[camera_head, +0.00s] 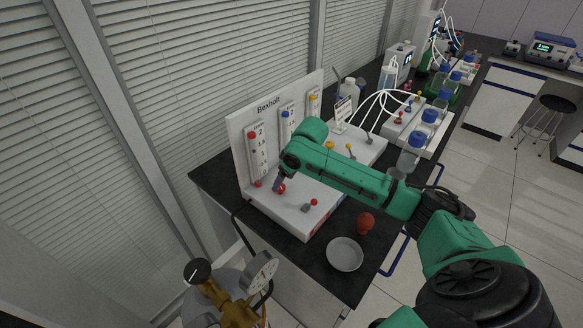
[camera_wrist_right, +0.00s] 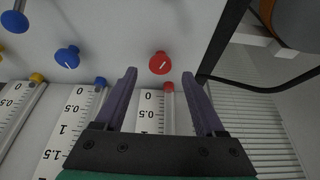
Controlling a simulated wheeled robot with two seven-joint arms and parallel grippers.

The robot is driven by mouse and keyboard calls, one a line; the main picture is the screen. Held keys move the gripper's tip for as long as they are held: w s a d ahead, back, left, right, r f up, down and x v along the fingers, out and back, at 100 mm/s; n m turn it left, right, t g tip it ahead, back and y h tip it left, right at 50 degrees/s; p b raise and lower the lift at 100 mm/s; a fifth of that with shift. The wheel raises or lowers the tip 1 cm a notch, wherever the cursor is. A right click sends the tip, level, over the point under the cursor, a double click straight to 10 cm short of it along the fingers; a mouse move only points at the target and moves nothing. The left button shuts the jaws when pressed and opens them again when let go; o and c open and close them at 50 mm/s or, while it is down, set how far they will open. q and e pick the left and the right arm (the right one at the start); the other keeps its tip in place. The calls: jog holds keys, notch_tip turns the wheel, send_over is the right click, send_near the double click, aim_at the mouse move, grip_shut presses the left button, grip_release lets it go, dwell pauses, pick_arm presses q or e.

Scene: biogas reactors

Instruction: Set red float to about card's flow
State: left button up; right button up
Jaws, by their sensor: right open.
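The white Bexholt panel (camera_head: 268,107) carries scaled tubes with red, blue and yellow ends. The red-marked tube (camera_head: 257,152) is leftmost. In the right wrist view a red piece (camera_wrist_right: 169,87), perhaps the red float, sits by the 0 of its scale (camera_wrist_right: 148,112). The red knob (camera_wrist_right: 160,63) lies just beyond my fingertips, in line with the gap between them. My right gripper (camera_wrist_right: 159,76) is open and empty; in the head view it (camera_head: 279,184) is low at the panel's left. A white card (camera_head: 343,112) stands behind the arm; its writing is unreadable. My left gripper is out of view.
Blue knobs (camera_wrist_right: 67,57) sit beside the red one. A lever with a red end (camera_head: 314,202) stands on the white base. A pale dish (camera_head: 345,254) and a red object (camera_head: 366,222) are near the bench's front edge. A brass regulator (camera_head: 222,301) with a gauge is below.

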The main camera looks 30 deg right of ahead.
jog(key=b+v, duration=0.1)
jog(key=v, duration=1)
jog(key=shift+r, duration=0.2)
jog(key=shift+s+d+r, duration=0.1)
jog(key=shift+s, duration=0.05)
